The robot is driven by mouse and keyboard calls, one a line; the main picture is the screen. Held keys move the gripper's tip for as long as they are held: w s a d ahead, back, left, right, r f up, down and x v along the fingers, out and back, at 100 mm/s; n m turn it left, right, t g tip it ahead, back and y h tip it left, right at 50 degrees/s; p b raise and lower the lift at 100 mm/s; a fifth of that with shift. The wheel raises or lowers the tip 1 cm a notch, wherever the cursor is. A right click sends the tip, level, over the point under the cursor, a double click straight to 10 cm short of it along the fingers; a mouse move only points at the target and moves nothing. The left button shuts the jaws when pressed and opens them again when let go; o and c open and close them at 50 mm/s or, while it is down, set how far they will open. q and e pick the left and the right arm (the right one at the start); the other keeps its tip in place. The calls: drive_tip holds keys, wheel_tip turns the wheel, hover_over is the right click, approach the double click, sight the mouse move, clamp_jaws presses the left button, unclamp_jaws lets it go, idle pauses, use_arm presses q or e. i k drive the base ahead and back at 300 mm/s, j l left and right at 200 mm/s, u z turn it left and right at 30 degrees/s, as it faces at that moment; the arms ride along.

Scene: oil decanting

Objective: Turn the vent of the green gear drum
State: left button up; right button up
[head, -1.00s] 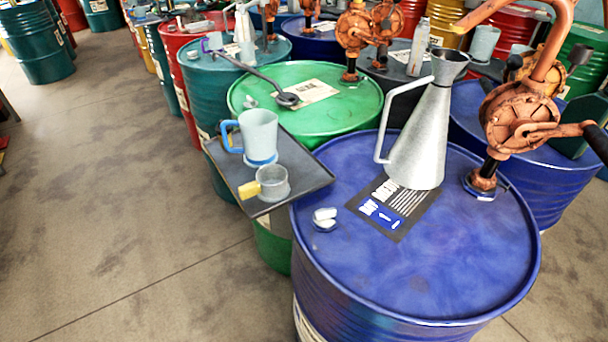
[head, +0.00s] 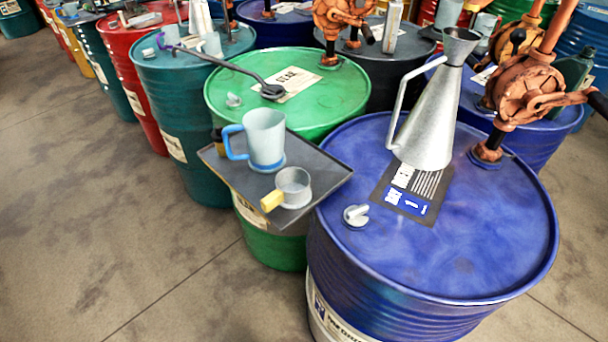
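The green gear drum (head: 335,108) stands behind the blue drum, with a label reading "GEAR" on its lid. Its small pale vent (head: 233,100) sits near the left edge of the lid. An orange pump rises at the drum's back edge. Neither of my grippers is in view.
A grey tray (head: 225,172) at the green drum's front left holds a blue-handled jug (head: 264,137) and a yellow-handled cup (head: 293,185). The blue drum (head: 460,240) bears a metal funnel can (head: 430,120), a vent knob (head: 356,215) and an orange pump (head: 522,90). Floor at left is clear.

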sight(236, 101)
drive_tip(key=z, duration=0.5)
drive_tip(key=i+j+z, duration=0.1)
drive_tip(key=j+z, duration=0.3)
drive_tip(key=i+j+z, duration=0.1)
drive_tip(key=z, duration=0.3)
drive_tip(key=j+z, duration=0.7)
drive_tip(key=z, duration=0.15)
